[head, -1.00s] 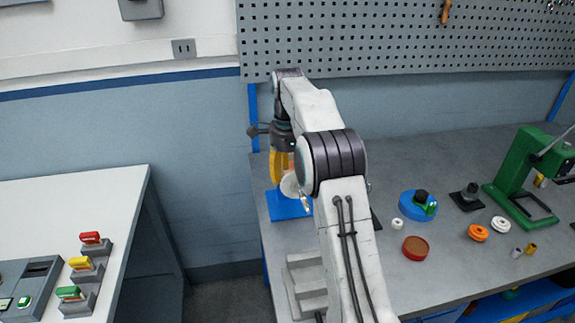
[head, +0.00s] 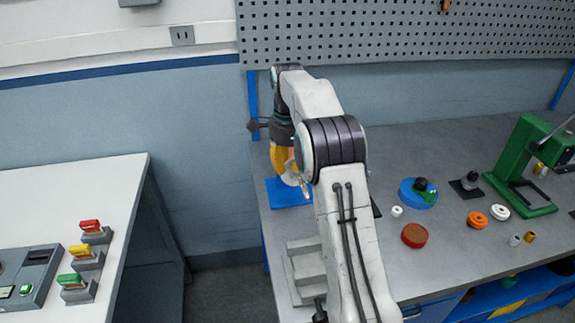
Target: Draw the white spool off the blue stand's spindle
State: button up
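The blue stand (head: 288,194) is on the left end of the grey bench; its flat blue base shows and my arm covers much of the rest. A pale round part (head: 291,178), probably the white spool, shows just above the base, partly hidden by my arm. My gripper (head: 284,166), with yellow fingers, points down at the stand, right at the pale part. I cannot tell whether the fingers touch or hold it. The spindle is hidden.
A grey stepped block (head: 304,270) lies at the bench's front left. To the right are a blue round base (head: 417,193), a red disc (head: 414,235), an orange pulley (head: 477,220), a white pulley (head: 499,211) and a green press (head: 520,165). A pegboard wall stands behind.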

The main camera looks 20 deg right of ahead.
grip_shut()
jog(key=shift+s+a+f+b, duration=0.1)
jog(key=shift+s+a+b, duration=0.1)
jog(key=shift+s+b, duration=0.7)
jog(key=shift+s+a+f+b, duration=0.1)
jog(key=shift+s+a+b, duration=0.05)
jog(key=shift+s+b, duration=0.65)
dwell(0.5)
jog(key=shift+s+r, duration=0.1)
dwell(0.5)
jog(key=shift+a+r+p, duration=0.1)
jog(key=shift+r+p, duration=0.05)
jog(key=shift+p, duration=0.15)
dwell(0.6)
jog(key=s+b, duration=0.2)
jog(key=s, duration=0.1)
jog(key=shift+a+b, duration=0.35)
jog(key=shift+b, duration=0.05)
dwell(0.4)
jog(key=shift+s+r, duration=0.1)
jog(key=shift+r, duration=0.05)
dwell(0.5)
